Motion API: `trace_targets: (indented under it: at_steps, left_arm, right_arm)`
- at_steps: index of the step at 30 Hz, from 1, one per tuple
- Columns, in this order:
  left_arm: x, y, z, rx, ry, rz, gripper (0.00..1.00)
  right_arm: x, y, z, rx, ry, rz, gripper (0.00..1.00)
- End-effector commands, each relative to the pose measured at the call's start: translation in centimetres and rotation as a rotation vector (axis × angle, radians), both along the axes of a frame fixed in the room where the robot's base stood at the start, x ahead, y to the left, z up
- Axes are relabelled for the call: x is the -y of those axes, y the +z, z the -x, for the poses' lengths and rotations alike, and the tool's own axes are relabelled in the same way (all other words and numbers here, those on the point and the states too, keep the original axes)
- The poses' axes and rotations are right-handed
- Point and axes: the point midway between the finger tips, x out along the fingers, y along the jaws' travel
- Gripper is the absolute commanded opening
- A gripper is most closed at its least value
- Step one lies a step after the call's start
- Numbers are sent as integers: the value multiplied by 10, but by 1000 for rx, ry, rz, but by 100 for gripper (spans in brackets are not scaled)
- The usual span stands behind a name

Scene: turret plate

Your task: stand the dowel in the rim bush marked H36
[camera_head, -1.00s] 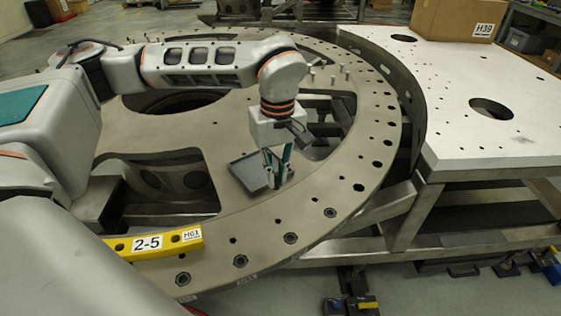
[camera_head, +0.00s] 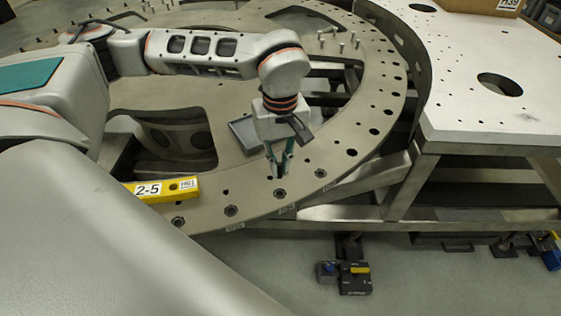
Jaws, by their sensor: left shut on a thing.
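My left gripper (camera_head: 279,172) points down above the near rim of the turret plate (camera_head: 222,180). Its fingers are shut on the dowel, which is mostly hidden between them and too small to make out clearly. Just below the fingertips is a dark rim bush (camera_head: 279,193). Other rim bushes lie along the same edge, one to the left (camera_head: 231,210) and one to the right (camera_head: 321,173). Small labels sit on the rim's edge, but I cannot read which says H36. I cannot tell whether the dowel touches the bush. My right gripper is not in view.
A grey tray (camera_head: 243,136) lies on the plate behind my left gripper. A yellow bar (camera_head: 166,190) marked 2-5 lies on the rim to the left. Several small upright pins (camera_head: 341,46) stand at the far rim. A white table (camera_head: 470,60) with a cardboard box adjoins at right.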

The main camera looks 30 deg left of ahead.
Motion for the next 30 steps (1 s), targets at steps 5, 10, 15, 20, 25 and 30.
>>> trace_targets:
  at_steps: [5, 10, 15, 20, 25, 30]
  left_arm:
    - [0, -7, 0, 0, 0, 0, 0]
    - [0, -15, 0, 0, 0, 0, 0]
    - [0, -23, 0, -1, 0, 0, 0]
    - [0, -30, 0, -1, 0, 0, 0]
    - [0, -38, 0, -1, 0, 0, 0]
    - [0, -46, 0, -2, 0, -1, 0]
  right_arm:
    - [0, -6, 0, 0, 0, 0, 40]
    - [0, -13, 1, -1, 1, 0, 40]
    - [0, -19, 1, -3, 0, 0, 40]
    - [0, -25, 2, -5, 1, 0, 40]
    - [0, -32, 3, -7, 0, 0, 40]
    - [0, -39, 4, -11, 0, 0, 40]
